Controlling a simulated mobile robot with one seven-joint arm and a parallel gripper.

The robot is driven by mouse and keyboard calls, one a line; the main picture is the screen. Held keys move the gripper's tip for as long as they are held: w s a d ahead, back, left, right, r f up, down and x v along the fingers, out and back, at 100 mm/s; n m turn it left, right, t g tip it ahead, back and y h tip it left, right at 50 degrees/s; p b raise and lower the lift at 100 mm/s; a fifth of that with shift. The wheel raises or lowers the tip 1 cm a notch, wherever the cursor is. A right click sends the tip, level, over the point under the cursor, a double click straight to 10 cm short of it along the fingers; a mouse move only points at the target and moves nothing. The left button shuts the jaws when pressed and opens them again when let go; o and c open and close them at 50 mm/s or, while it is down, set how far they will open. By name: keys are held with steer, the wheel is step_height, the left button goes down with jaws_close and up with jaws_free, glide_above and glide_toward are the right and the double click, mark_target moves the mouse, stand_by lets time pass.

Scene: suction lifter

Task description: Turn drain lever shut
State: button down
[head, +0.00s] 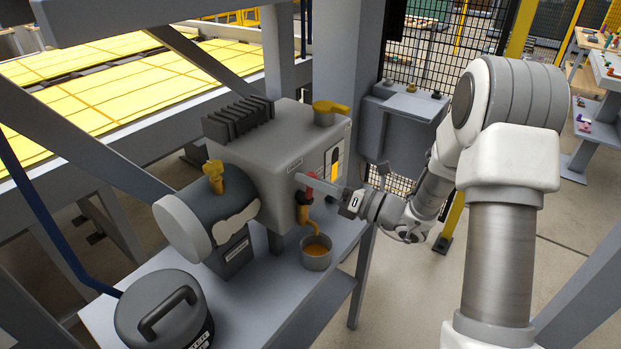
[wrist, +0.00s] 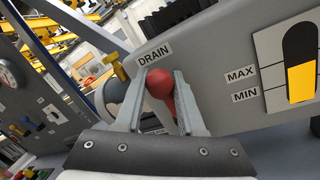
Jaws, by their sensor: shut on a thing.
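The red drain lever (wrist: 161,84) is on the front of the grey machine, beside a DRAIN label (wrist: 155,53). In the head view the drain lever (head: 309,182) shows only in small part, at my gripper's tip. My gripper (wrist: 162,80) has one finger on each side of the lever's rounded red end and is shut on it. In the head view my gripper (head: 312,184) reaches the machine (head: 280,150) from the right. An orange stream (head: 317,231) runs from the outlet below the lever into a small grey cup (head: 316,259).
A yellow cap (head: 329,108) tops the machine. A dark lidded canister (head: 163,312) stands on the grey shelf (head: 262,318).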

steer(key=shift+s+f, duration=0.15)
steer(key=shift+f, duration=0.15)
steer(key=c, duration=0.8)
jaws_free()
steer(key=shift+c, duration=0.2)
steer(key=o, duration=0.3)
steer(key=shift+r, duration=0.2)
steer(key=v, duration=1.7)
steer(key=shift+d, duration=0.25)
